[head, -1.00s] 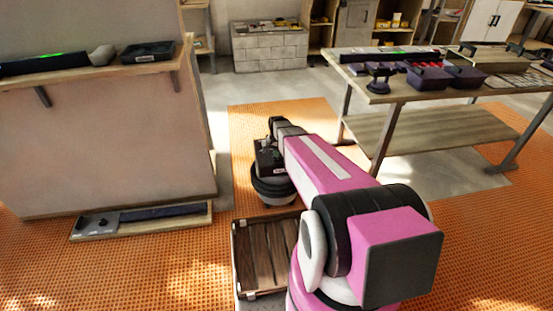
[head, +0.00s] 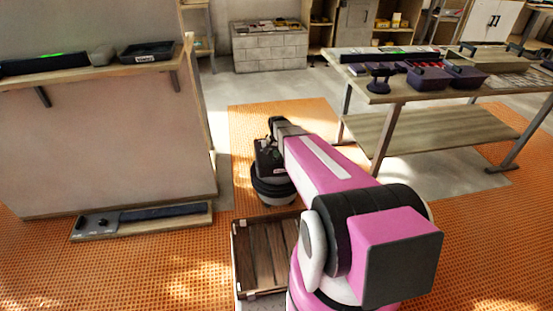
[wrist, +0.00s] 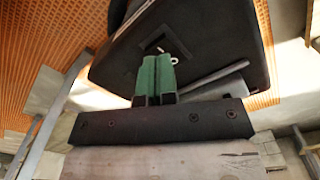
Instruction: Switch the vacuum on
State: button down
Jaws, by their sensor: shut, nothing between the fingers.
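The vacuum (head: 273,190) appears to be the dark, round-bodied machine standing on the orange floor mat beyond my arm, partly hidden by the arm's end. In the wrist view a broad dark panel (wrist: 225,50), seemingly its top, fills the upper middle.
A workbench (head: 440,95) with purple bins stands at right. Open matting lies between partition and vacuum.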

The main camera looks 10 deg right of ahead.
jog(key=shift+f, duration=1.3)
dwell(0.9)
jog(key=shift+r, duration=3.55)
jog(key=s+r+n, duration=0.3)
jog(key=s+r, duration=0.1)
jog(key=s, duration=0.6)
jog(key=s+r+n, duration=0.3)
jog(key=s+r, duration=0.1)
jog(key=s, duration=0.7)
jog(key=shift+s+r, duration=0.15)
jog(key=shift+r, duration=0.15)
